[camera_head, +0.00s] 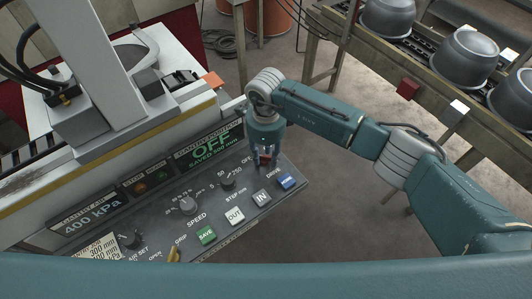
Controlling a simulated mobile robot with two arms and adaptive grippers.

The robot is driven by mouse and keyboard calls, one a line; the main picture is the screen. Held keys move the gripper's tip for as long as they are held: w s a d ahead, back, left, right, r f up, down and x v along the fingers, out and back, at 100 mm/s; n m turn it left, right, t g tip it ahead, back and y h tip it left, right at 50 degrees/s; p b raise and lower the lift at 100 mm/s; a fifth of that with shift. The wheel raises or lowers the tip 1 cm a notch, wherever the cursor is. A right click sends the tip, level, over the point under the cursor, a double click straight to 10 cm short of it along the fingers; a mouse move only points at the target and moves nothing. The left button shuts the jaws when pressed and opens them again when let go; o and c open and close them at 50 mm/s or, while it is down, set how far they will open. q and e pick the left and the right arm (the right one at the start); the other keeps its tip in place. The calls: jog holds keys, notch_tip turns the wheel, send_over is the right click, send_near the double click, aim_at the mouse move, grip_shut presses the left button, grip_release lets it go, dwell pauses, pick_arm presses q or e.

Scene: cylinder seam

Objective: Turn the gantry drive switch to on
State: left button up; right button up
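The control panel (215,205) slopes across the lower left. The drive switch (264,159), a small reddish knob near the panel's right end, sits between printed "OFF" and "DRIVE" labels. My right gripper (263,158) points down right over it, with its fingers at either side of the knob. The fingers partly hide the knob, so I cannot tell whether they touch it or which way it points. The gantry display (208,150) reads "OFF" in green, with a smaller "SAVED" line. My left gripper is not in view.
Beside the switch are a blue button (286,182), white "IN" (262,197) and "OUT" (235,216) buttons, a green "SAVE" button (206,236) and a speed dial (188,205). A conveyor with metal pots (465,55) stands at the upper right. Open floor lies right of the panel.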

grip_shut()
